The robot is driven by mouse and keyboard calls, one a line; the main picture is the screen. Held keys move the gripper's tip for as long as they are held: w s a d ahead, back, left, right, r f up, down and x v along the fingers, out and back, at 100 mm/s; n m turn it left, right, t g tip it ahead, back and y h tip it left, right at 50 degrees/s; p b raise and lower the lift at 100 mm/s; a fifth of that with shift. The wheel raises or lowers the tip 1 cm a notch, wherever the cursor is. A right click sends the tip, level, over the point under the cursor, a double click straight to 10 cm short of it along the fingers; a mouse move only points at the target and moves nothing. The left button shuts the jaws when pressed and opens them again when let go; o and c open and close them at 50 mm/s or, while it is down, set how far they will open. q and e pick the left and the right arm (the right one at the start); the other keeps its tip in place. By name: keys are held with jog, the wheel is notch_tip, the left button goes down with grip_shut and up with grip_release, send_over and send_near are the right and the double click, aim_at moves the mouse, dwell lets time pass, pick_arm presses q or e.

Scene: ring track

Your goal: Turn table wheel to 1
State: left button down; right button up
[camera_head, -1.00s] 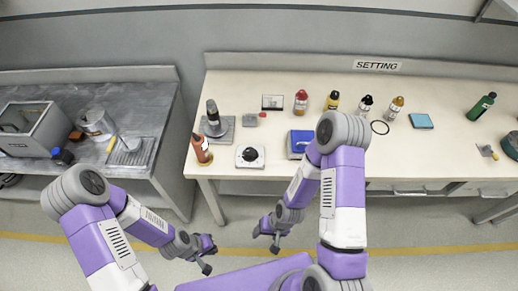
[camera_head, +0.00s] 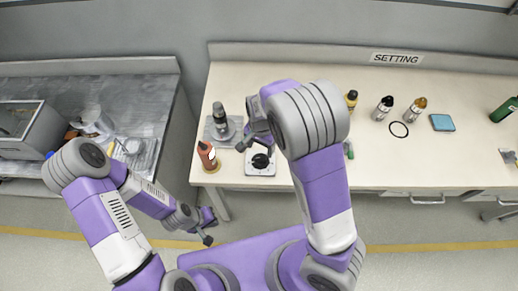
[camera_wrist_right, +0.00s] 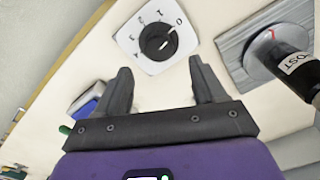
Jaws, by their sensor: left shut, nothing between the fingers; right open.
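The table wheel is a black knob (camera_head: 260,161) on a white square plate (camera_head: 250,170), near the table's front edge. In the right wrist view, the knob (camera_wrist_right: 153,45) has a white pointer aimed to the upper right, toward the rightmost mark. My left gripper (camera_head: 208,229) is shut and empty, low in front of the table.
A dark-topped device (camera_head: 220,118) on a grey plate stands behind left of the wheel, and a red bottle (camera_head: 207,154) to its left. A blue object (camera_wrist_right: 90,101) lies near my right gripper. Bottles (camera_head: 384,108) and a blue pad (camera_head: 442,122) stand further right.

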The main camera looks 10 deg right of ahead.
aim_at(261, 157)
notch_tip(261, 157, down, 7)
jog(key=shift+s+r+b, duration=0.1)
jog(key=shift+r+b, duration=0.05)
jog(key=shift+b, duration=0.65)
jog(key=c, duration=1.1)
jog(key=shift+o, duration=0.2)
jog(key=n, duration=0.3)
jog(key=shift+n+p, duration=0.4)
jog(key=shift+n, duration=1.9)
